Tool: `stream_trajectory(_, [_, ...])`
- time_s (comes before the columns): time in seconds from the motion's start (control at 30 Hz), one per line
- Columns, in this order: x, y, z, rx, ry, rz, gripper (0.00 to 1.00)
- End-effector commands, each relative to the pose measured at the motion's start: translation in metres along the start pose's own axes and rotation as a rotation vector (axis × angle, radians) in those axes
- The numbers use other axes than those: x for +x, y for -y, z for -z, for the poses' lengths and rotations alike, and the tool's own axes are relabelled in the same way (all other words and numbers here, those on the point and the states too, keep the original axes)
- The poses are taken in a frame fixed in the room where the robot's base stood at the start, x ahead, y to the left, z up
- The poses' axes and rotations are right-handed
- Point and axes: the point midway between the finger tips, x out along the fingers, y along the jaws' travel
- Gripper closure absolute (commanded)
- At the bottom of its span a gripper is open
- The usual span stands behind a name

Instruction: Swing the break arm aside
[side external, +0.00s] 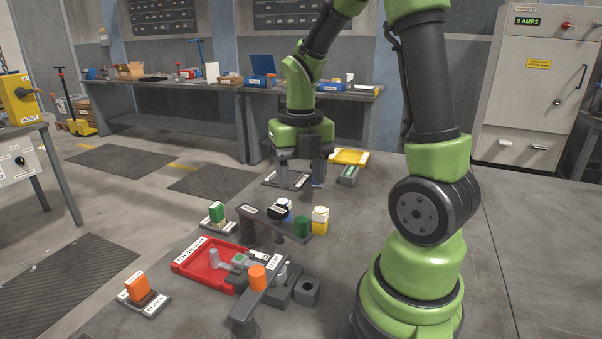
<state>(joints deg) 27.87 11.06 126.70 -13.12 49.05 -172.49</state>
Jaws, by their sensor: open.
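My gripper (301,184) points down at the back of the work table, with its two fingers apart and nothing visible between them. I cannot tell for sure which bar is the break arm. My gripper is behind both bars and touches neither.
A red tray (190,262) with grey parts lies left of the nearer bar. A grey block with a hole (307,291) stands at its right. A yellow tray (350,157) lies behind. The table's right side is clear.

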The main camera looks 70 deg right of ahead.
Motion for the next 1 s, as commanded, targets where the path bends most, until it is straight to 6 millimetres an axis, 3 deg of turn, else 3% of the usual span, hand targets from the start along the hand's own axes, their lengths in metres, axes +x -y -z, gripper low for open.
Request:
stream_trajectory(0.13, [0.0,0.0,0.0,-0.001,0.0,0.0,0.47])
stream_trajectory(0.37, [0.015,-0.015,0.017,-0.094,-0.094,0.112,1.0])
stream_trajectory(0.5, [0.037,-0.032,0.045,-0.252,-0.187,0.382,1.0])
stream_trajectory(0.63, [0.051,-0.045,0.065,-0.404,-0.134,0.7,1.0])
stream_trajectory(0.8, [0.059,-0.066,0.082,-0.567,0.129,1.03,1.0])
stream_trajectory(1.0, [0.063,-0.089,0.095,-0.665,0.428,1.177,1.0])
